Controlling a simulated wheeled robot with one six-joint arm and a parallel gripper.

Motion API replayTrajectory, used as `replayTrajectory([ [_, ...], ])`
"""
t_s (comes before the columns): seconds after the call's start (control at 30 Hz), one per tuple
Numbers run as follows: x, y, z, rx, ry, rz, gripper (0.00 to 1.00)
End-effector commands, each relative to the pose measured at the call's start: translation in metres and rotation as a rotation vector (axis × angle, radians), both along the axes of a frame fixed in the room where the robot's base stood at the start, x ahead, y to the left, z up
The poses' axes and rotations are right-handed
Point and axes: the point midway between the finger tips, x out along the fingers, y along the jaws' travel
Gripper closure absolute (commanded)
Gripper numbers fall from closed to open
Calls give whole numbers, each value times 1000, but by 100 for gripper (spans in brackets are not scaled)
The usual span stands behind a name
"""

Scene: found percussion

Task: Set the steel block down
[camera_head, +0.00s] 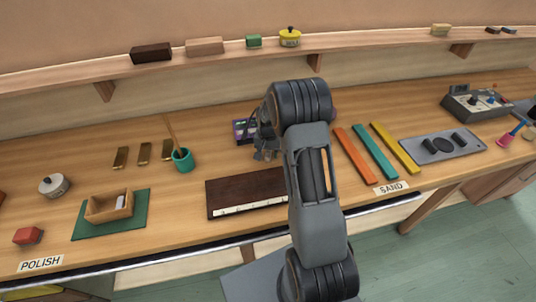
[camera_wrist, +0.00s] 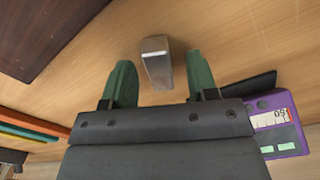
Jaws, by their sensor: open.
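The steel block (camera_wrist: 157,62) is a grey, narrow block with a bright end face. In the wrist view it stands on the wooden bench between the two green fingertips of my gripper (camera_wrist: 161,78). There is a visible gap between the block and each finger. My gripper is open around the block and not clamped on it. In the head view my gripper (camera_head: 265,153) is low over the bench behind the dark wooden board (camera_head: 228,190). I cannot make out the block there, as my gripper and arm hide that spot.
A purple device (camera_wrist: 285,140) lies close to the right of my gripper in the wrist view. Orange, teal (camera_head: 376,150) and yellow bars lie right of my arm. A green cup (camera_head: 183,160) and a wooden box (camera_head: 97,211) stand left. A shelf runs behind.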

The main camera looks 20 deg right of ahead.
Motion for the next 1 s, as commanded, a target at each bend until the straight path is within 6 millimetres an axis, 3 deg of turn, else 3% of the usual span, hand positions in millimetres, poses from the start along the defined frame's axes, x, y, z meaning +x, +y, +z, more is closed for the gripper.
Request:
replayTrajectory([
  [0.17, 0, 0, 0, 0, 0, 0, 47],
  [0.73, 0, 0, 0, 0, 0, 0, 100],
  [1.0, 0, 0, 1, -1, -1, 0, 100],
])
